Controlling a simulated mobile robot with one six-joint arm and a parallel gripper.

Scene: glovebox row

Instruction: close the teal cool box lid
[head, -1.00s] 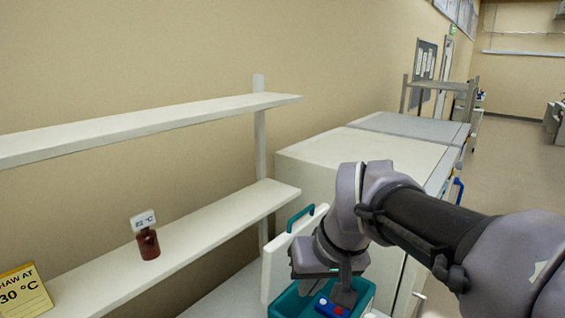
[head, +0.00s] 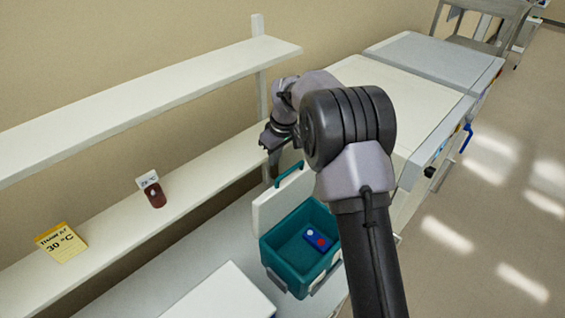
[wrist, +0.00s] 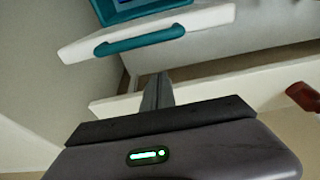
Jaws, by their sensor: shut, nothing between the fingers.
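The teal cool box (head: 287,262) stands on the bench, open. Its white lid (head: 272,212) stands up along the box's back left side, with a teal handle (head: 289,174) on its top edge. A blue block (head: 317,240) with a red and a white spot lies inside. My gripper (head: 268,146) is up near the shelf, above and behind the lid, and looks apart from it. In the wrist view the fingers (wrist: 158,88) are shut and empty, close to the lid (wrist: 205,20) and its handle (wrist: 140,42).
A long white shelf (head: 215,167) runs behind the lid, close to my gripper. It holds a red-brown bottle (head: 155,196) and a yellow 30 °C sign (head: 61,242). A white box-like top (head: 222,295) is at front left. An upper shelf (head: 150,95) runs above.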

